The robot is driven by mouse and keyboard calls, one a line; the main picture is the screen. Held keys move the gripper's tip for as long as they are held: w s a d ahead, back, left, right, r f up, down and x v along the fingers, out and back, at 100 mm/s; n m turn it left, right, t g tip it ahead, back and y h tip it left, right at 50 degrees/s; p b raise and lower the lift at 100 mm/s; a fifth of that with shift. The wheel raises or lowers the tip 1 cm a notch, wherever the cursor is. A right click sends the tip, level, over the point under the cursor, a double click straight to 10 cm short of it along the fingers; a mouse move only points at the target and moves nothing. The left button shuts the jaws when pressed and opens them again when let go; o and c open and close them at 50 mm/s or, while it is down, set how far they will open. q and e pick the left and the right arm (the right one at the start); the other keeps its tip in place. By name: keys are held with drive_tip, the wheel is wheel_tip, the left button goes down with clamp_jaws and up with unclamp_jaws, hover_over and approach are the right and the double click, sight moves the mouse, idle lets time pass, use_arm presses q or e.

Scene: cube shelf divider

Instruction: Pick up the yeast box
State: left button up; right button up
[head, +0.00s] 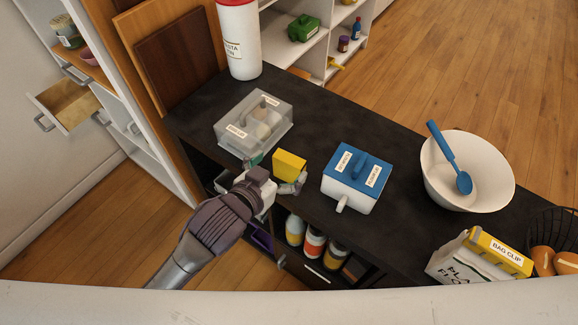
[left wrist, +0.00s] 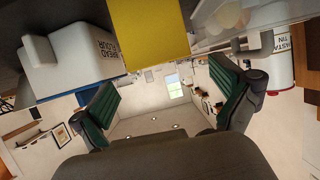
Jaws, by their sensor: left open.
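A small plain yellow box (head: 289,165), which I take to be the yeast box, stands near the front edge of the dark counter. No label on it can be read. My left gripper (head: 277,173) is at the counter's front edge, right up against the box in the head view and partly covering its lower part. In the left wrist view the yellow box (left wrist: 148,38) fills the top middle, above the two spread green-padded fingers (left wrist: 163,92). The gripper is open and empty. I cannot tell whether a finger touches the box. My right gripper is not in view.
A clear lidded container (head: 253,124) stands behind left of the box, a blue-lidded white container (head: 355,178) to its right. Further right are a white bowl (head: 468,172) with a blue spoon and a bag-clip carton (head: 480,258). Jars (head: 314,243) sit on the shelf below the counter.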

sight(288, 160)
use_arm(q)
drive_tip(key=x, duration=0.4)
drive_tip(key=shift+w+d+f, duration=0.1)
drive_tip(key=shift+w+f, duration=0.1)
drive_tip(key=shift+f, duration=0.05)
drive_tip(key=shift+c, duration=0.3)
drive_tip(key=c, duration=1)
